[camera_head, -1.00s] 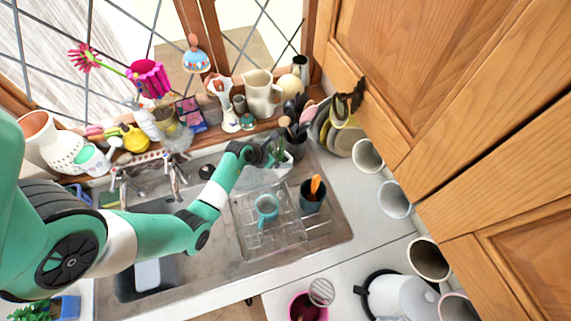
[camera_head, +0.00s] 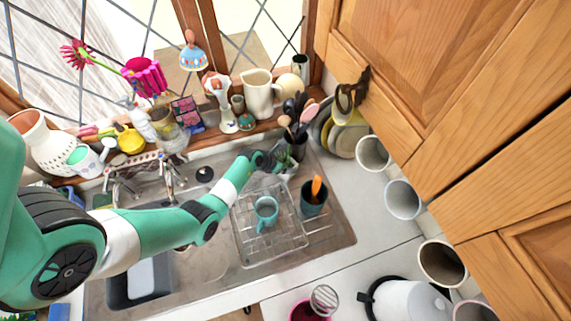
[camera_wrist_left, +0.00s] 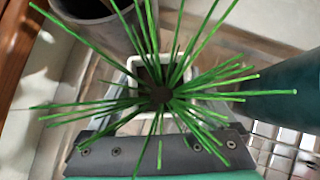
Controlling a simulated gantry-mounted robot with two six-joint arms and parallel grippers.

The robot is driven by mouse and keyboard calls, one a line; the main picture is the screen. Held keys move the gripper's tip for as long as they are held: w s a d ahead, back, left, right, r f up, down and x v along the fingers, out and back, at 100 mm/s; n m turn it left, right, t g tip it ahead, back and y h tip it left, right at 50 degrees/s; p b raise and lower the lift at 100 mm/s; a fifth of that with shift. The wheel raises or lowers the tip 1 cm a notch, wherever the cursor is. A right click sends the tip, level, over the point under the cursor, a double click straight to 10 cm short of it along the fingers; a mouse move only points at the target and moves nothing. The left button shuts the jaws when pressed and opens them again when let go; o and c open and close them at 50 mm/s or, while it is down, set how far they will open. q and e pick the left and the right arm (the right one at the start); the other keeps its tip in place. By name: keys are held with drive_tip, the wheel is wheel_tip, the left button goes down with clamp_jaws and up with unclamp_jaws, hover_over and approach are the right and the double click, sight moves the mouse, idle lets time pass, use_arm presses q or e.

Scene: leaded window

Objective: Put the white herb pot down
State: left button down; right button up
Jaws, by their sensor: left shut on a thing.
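The white herb pot (camera_wrist_left: 133,70) shows in the left wrist view as a pale square rim around dark soil, with long green stems spreading from it. My left gripper (camera_wrist_left: 155,135) is shut on it, its grey fingers at the near side of the pot and partly under the stems. In the head view the left gripper (camera_head: 275,163) is behind the dish rack (camera_head: 243,240), near the utensil holder. The pot is mostly hidden there, with some green leaves (camera_head: 283,168) showing. I cannot tell whether its base touches anything. My right gripper is not in view.
A grey utensil holder (camera_wrist_left: 92,22) stands close beside the pot, and a dark teal cup (camera_wrist_left: 285,92) is on its other side.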

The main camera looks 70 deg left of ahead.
use_arm(q)
unclamp_jaws()
drive_tip(key=shift+f, duration=0.1)
drive_tip(key=shift+r, duration=0.2)
drive_tip(key=p+v, duration=0.5)
drive_tip(key=v, duration=0.7)
drive_tip(key=shift+d+f, duration=0.1)
